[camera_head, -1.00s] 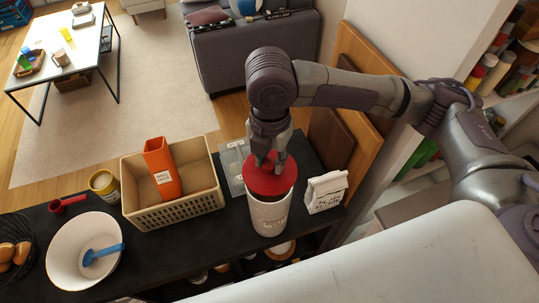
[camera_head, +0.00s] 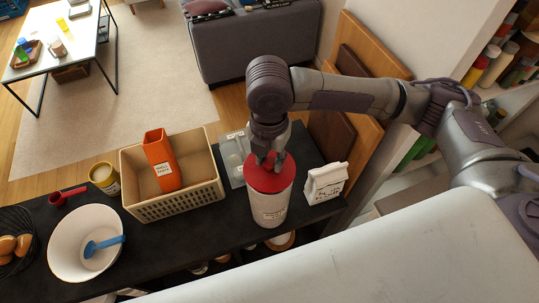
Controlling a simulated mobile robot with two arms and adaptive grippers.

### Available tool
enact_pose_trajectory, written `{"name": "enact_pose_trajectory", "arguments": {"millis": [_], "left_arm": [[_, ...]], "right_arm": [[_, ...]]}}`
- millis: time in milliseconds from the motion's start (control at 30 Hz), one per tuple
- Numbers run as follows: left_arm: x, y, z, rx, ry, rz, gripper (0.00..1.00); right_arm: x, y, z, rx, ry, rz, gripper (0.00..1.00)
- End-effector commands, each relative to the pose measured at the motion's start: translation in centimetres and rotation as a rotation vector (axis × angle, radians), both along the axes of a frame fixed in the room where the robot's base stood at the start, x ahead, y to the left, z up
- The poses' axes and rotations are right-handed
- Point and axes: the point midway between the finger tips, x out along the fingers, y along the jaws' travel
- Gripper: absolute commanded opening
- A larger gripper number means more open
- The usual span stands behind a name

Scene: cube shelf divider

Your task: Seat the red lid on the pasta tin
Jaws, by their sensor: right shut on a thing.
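The red lid (camera_head: 268,180) lies over the mouth of the white pasta tin (camera_head: 270,209), looking roughly level and lined up with its rim. The tin stands upright on the dark counter and bears a label on its front. My right gripper (camera_head: 267,163) comes down from above and is shut on the lid at its top. The fingers hide part of the lid's top, and I cannot tell whether the lid is fully down on the rim. My left gripper is out of view.
A beige basket (camera_head: 178,207) with an orange box (camera_head: 162,163) stands left of the tin. A white paper bag (camera_head: 326,184) stands close on the right. A white bowl (camera_head: 68,258) with a blue scoop (camera_head: 103,245), a yellow tin (camera_head: 104,178) and a red scoop (camera_head: 66,195) are further left.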

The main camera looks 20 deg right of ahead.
Motion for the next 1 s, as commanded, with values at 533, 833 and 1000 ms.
{"name": "enact_pose_trajectory", "arguments": {"millis": [533, 833, 1000], "left_arm": [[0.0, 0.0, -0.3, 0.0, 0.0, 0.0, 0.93], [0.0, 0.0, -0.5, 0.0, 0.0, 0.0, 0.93], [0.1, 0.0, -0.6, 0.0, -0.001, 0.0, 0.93]], "right_arm": [[0.0, 0.0, -0.8, 0.001, -0.001, 0.0, 0.0], [0.0, 0.0, -1.3, 0.001, 0.001, 0.0, 0.0], [0.0, 0.0, -1.5, 0.001, 0.001, 0.0, 0.0]]}}
